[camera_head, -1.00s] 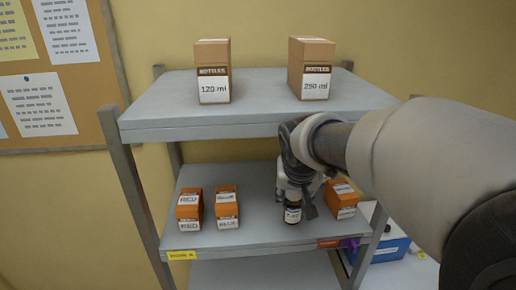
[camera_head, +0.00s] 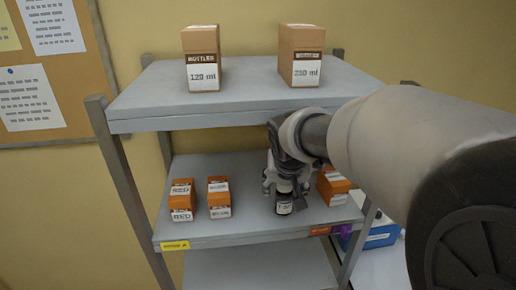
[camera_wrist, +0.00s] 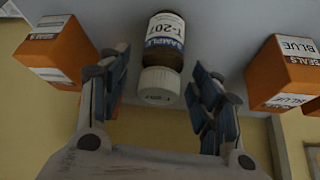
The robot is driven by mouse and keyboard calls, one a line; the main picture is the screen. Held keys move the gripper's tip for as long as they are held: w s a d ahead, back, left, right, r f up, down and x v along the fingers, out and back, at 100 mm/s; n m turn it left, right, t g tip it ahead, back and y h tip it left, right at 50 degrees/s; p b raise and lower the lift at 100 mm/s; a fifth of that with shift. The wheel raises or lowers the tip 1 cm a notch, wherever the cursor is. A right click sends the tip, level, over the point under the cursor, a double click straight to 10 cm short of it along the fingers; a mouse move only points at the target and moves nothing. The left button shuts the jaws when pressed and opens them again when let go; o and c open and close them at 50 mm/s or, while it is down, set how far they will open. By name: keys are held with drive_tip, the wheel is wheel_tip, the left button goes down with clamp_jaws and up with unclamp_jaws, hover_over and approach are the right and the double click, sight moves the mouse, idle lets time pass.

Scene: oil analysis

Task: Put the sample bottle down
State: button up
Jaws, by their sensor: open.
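The sample bottle (camera_head: 284,206) is small and dark with a white label, and stands upright on the middle shelf (camera_head: 250,223). In the wrist view the bottle (camera_wrist: 166,42) shows a white cap and a label reading "SAMPLE T-207". My gripper (camera_head: 286,187) is over the bottle's upper part. In the wrist view its two fingers stand open, one on each side of the cap, with a visible gap at least on the left. The cap is mostly hidden by my gripper in the head view.
Orange seal boxes stand on the same shelf: one red-labelled (camera_head: 181,200), one beside it (camera_head: 219,197), and one (camera_head: 333,186) close right of my gripper. The upper shelf (camera_head: 245,105) is above and holds two brown bottle boxes (camera_head: 201,58). A blue-and-white box (camera_head: 382,236) is lower right.

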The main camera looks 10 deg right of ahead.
drive_tip(key=shift+r, duration=0.25)
drive_tip(key=p+v, duration=0.1)
drive_tip(key=v, duration=1)
drive_tip(key=s+f+n, duration=0.1)
drive_tip(key=s+f, duration=0.3)
drive_tip(key=s, duration=0.7)
drive_tip(key=s+d+f+n+g+y, duration=0.1)
drive_tip(key=s+f, duration=0.4)
drive_tip(key=s, duration=0.6)
drive_tip(key=shift+s, duration=0.25)
drive_tip(key=shift+d, duration=0.1)
wheel_tip(320, 180, down, 16)
drive_tip(key=b, duration=1.5)
drive_tip(key=shift+b, duration=0.35)
